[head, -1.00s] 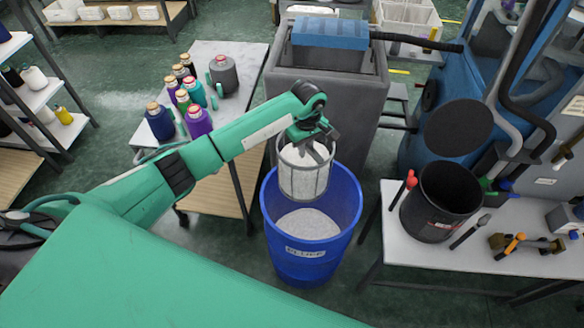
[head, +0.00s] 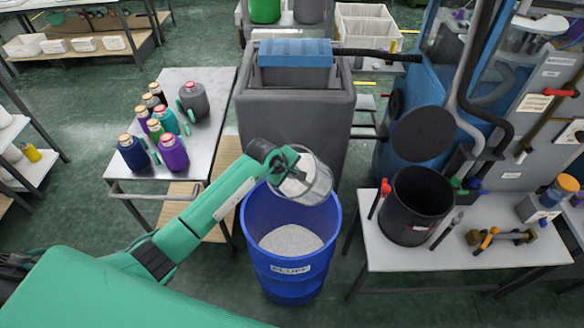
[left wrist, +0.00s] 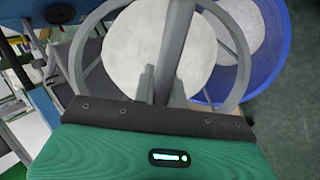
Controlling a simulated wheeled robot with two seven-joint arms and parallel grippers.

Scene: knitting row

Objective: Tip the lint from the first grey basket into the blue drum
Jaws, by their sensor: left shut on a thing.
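The grey basket (head: 318,178), with a see-through mesh wall, hangs tilted above the blue drum (head: 290,272). White lint (left wrist: 135,50) is still in the basket in the left wrist view. My left gripper (head: 282,163) is shut on the basket's grey bar (left wrist: 178,40), which crosses its mouth. The drum stands open on the floor, with pale lint (head: 290,241) inside; its blue rim also shows in the left wrist view (left wrist: 277,65). The basket covers part of the drum's far rim. My right gripper is in neither view.
A grey bin-like cabinet (head: 293,125) stands right behind the drum. A table with several coloured bottles (head: 190,80) is at left. On the right table (head: 390,258) stand a black bucket (head: 418,208) and hand tools. Floor is clear in front of the drum.

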